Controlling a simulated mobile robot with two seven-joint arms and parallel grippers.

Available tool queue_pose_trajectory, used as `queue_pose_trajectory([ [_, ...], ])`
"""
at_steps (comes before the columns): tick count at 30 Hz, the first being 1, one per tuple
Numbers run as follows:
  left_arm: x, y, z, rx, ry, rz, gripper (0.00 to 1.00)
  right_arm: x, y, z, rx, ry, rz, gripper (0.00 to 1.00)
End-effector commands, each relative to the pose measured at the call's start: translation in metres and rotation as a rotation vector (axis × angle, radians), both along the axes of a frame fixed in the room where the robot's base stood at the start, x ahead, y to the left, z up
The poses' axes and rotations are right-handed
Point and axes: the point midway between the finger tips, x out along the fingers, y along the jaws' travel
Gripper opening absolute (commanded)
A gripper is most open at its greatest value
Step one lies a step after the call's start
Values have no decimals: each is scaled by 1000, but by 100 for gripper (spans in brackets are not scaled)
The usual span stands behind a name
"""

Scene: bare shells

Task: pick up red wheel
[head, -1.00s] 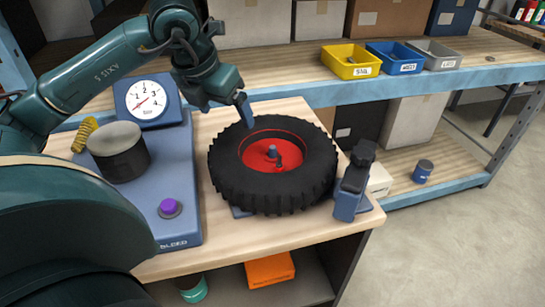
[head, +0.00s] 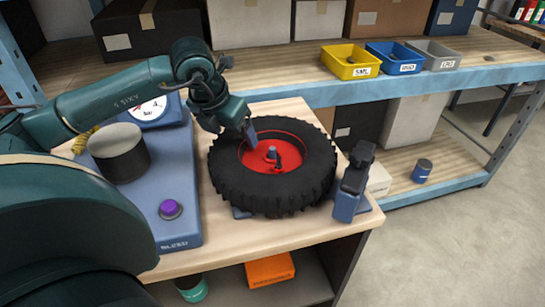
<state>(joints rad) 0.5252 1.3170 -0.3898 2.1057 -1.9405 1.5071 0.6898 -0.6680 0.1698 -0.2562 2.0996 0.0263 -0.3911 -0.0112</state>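The red wheel (head: 262,161) is a red rim inside a thick black knobbly tyre (head: 304,188), lying flat on a wooden bench. A grey post with a small part stands at the rim's middle. My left gripper (head: 251,134) comes in from the upper left, with a blue-grey finger pointing down at the left rear of the red rim. Whether it touches the rim, and how far apart its fingers are, I cannot tell. My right gripper is not in view.
A blue machine with a gauge (head: 150,108), a grey cylinder (head: 118,150) and a purple button (head: 170,209) stands left of the tyre. A blue clamp (head: 351,190) stands close at its right. Shelves with yellow, blue and grey bins (head: 350,61) lie behind.

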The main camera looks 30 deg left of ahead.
Motion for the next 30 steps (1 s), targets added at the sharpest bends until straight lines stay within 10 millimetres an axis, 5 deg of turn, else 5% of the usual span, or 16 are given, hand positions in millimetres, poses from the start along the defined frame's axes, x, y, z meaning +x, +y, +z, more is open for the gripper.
queue_pose_trajectory([
  [21,0,0,1,1,0,1,20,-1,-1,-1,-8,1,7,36],
  [30,1,0,4,-1,-6,1,19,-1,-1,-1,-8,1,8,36],
])
